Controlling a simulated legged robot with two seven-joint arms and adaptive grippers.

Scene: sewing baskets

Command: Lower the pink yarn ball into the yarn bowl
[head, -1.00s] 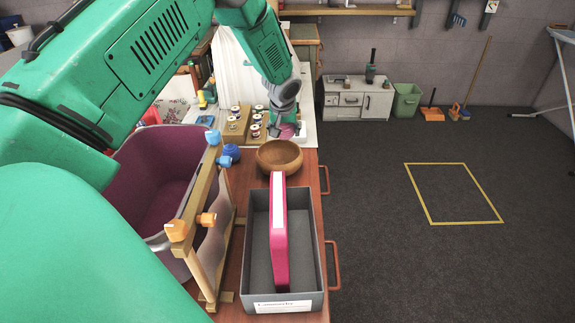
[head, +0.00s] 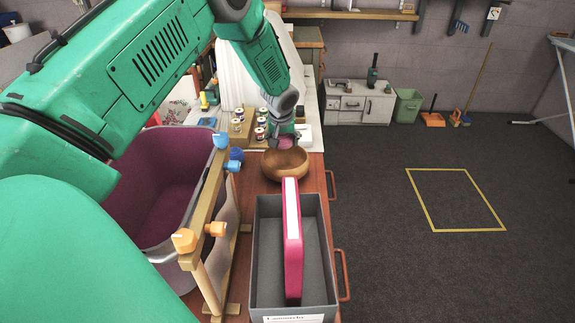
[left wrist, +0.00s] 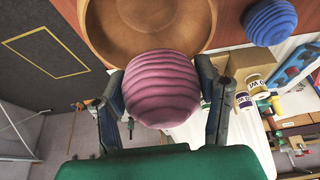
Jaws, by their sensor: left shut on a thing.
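The pink yarn ball (left wrist: 162,88) is ribbed and sits between the two fingers of my left gripper (left wrist: 160,100) in the left wrist view. My left gripper is shut on it. In the head view the ball (head: 286,142) shows small under the left gripper (head: 284,136), at the far rim of the bowl. The yarn bowl (head: 286,163) is round, brown and wooden, and stands on the red-brown table. In the left wrist view the bowl (left wrist: 150,22) lies beyond the ball, which overlaps its near rim. I cannot tell the ball's height over the rim. My right gripper is not in view.
A blue yarn ball (head: 236,154) lies left of the bowl. A grey box (head: 262,270) with a pink book (head: 292,240) stands in front of it. Thread spools (head: 237,128) stand behind left. A wooden frame (head: 210,195) and a purple-lined tub (head: 165,190) are at left.

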